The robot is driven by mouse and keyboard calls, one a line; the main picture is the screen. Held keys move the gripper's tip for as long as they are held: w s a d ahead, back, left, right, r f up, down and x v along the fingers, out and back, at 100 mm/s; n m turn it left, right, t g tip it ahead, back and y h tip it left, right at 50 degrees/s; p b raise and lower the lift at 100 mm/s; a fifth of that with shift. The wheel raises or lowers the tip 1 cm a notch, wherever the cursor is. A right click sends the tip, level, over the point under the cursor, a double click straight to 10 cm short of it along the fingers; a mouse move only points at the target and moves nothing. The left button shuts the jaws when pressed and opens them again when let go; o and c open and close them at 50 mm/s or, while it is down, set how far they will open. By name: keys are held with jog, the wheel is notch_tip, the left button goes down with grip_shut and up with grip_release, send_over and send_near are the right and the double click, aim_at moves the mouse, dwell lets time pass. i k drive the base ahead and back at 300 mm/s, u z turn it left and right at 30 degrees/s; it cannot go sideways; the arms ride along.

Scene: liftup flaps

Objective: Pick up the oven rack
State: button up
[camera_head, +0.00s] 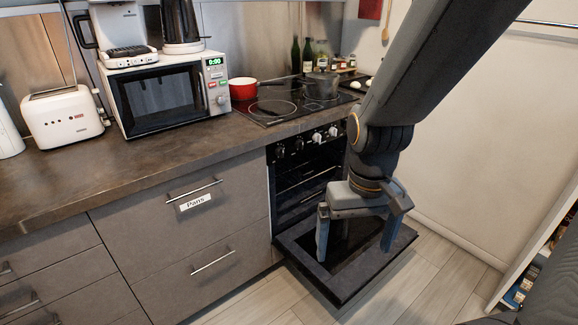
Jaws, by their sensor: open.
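The oven (283,148) stands below the cooktop with its door (340,290) folded down and open. Inside the dark cavity, the oven rack (300,184) shows as thin, light horizontal bars, with more than one level visible. Its right part is hidden by my arm. My gripper (354,247) points down over the open door, in front of the cavity and to the right of the visible rack. Its two fingers are spread apart and nothing shows between them. I cannot tell how far the fingertips are above the door.
A red pot (243,89) and a dark pot (321,85) sit on and beside the cooktop (287,101). A white microwave (160,95) is on the counter. A drawer front labelled "Pans" (196,202) is left of the oven. Wooden floor (440,265) is clear at right, before a shelf (540,255).

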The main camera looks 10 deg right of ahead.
aim_at(306, 171)
jog(key=u, duration=0.15)
jog(key=i, duration=1.05)
jog(key=u, duration=0.2)
